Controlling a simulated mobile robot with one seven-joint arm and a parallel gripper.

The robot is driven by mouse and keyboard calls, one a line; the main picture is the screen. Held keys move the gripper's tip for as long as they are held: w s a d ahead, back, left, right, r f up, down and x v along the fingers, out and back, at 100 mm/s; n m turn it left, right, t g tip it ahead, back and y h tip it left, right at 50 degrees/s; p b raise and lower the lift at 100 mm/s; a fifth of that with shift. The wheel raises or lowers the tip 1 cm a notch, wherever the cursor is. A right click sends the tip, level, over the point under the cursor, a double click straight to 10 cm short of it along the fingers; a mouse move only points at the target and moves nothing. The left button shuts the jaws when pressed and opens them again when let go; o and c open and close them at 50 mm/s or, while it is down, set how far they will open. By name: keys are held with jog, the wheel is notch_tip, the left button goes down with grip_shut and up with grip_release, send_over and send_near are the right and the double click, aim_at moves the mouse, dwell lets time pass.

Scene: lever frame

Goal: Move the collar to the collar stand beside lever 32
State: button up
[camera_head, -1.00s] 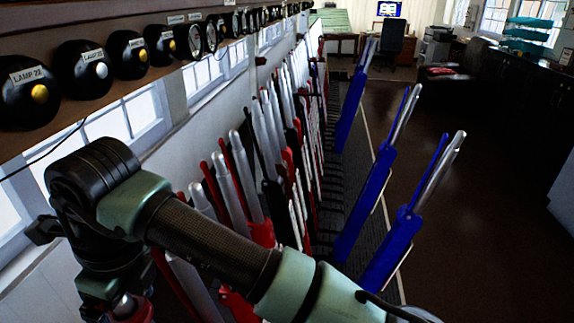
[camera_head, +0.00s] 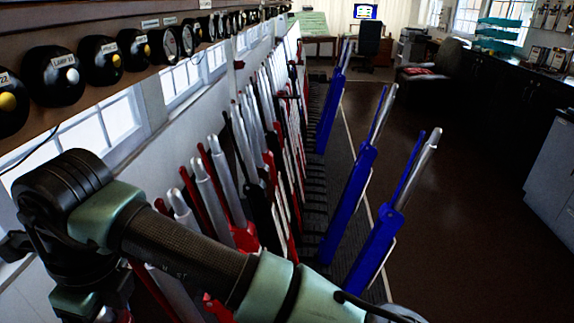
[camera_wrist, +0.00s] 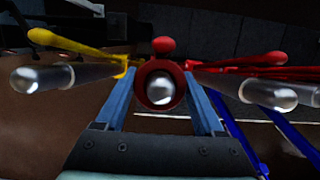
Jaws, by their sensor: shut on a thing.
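The collar (camera_wrist: 160,66) is a red ring in the middle of the wrist view. My gripper (camera_wrist: 160,76) has its two blue fingers on either side of the collar and is shut on it. A silver, rounded lever end shows inside the ring; I cannot tell how far the ring is down over it. The gripper and collar are hidden in the head view. The lever row (camera_head: 250,150) shows there with silver handles and red, black and blue levers. I cannot make out lever 32 or its collar stand.
In the wrist view, a silver lever end with a yellow catch (camera_wrist: 70,45) lies left, and one with a red catch (camera_wrist: 240,62) lies right, close to the fingers. Blue levers (camera_head: 368,215) lean out toward the open floor (camera_head: 470,220). A shelf with round instruments (camera_head: 105,60) runs above.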

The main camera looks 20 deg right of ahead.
jog(key=shift+r, duration=0.1)
jog(key=shift+w+a+r+p, duration=0.1)
jog(key=shift+a+r+p, duration=0.15)
jog(key=shift+r+p, duration=0.85)
jog(key=shift+w+a+r+p, duration=0.1)
jog(key=shift+a+r+p, duration=0.35)
jog(key=shift+r, duration=1.2)
jog(key=shift+w+a+r+p, duration=0.1)
jog(key=shift+r+p, duration=0.85)
jog(key=shift+r, duration=0.4)
jog(key=shift+f, duration=0.1)
